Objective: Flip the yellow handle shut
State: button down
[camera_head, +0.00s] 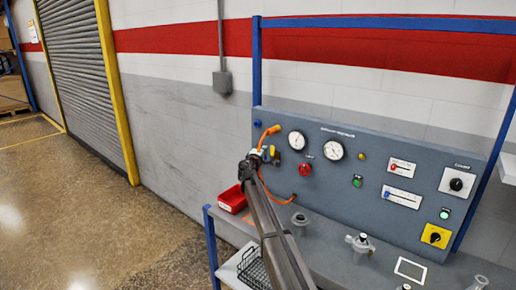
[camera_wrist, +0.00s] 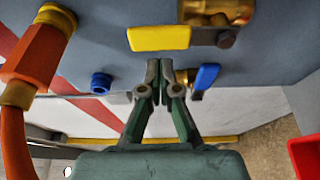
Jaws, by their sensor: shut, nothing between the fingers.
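The yellow handle (camera_wrist: 160,37) is a flat yellow bar near the top middle of the wrist view, beside a brass valve body (camera_wrist: 212,12). My gripper (camera_wrist: 160,68) is shut and empty, its fingertips just below the yellow handle in that picture; I cannot tell whether they touch it. A blue handle (camera_wrist: 206,76) sits close to the right of the fingertips. In the head view my gripper (camera_head: 265,153) is at the left end of the grey panel, and my arm and gripper hide much of the valve there.
An orange hose (camera_wrist: 18,65) with brass ends is at the left of the wrist view, near a blue fitting (camera_wrist: 100,83). The panel (camera_head: 330,180) carries gauges and buttons. A red tray (camera_head: 232,199) and metal fittings (camera_head: 360,243) are on the bench below.

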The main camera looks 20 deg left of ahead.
jog(key=shift+s+d, duration=0.3)
jog(key=shift+d, duration=0.5)
